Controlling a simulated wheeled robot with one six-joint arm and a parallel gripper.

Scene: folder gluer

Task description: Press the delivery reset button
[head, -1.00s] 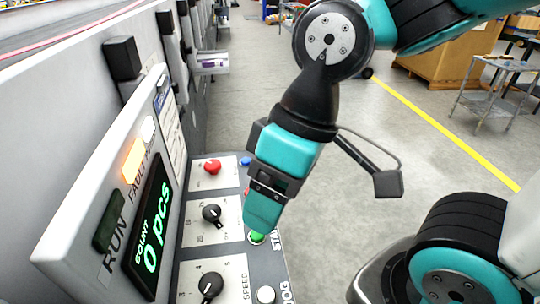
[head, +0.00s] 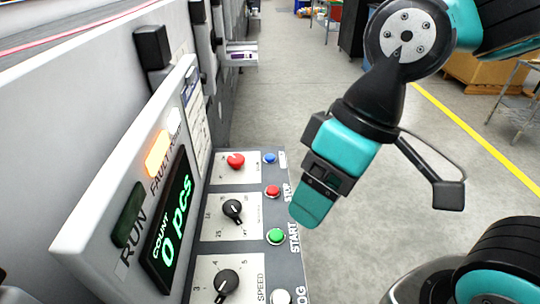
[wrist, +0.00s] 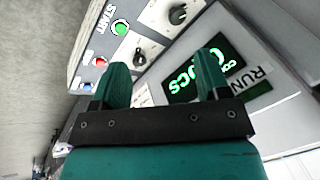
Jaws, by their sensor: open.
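The control panel (head: 240,190) has a blue button (head: 269,158) at its far end, with a label too small to read. A red button (head: 272,191) marked STOP and a green button (head: 276,236) marked START sit nearer. I cannot tell which button is the delivery reset. My gripper (head: 307,215) hangs to the right of the START and STOP buttons, apart from them. In the wrist view its two fingers (wrist: 162,72) are spread and empty. The blue button (wrist: 87,87) shows there left of the fingers, with the red (wrist: 99,61) and green (wrist: 121,28) ones above.
A red knob (head: 235,161) and black dials (head: 232,210) sit on the panel's left. The upright display (head: 168,235) reads 0 pcs beside a lit orange FAULT lamp (head: 157,153). Open grey floor (head: 330,70) lies to the right.

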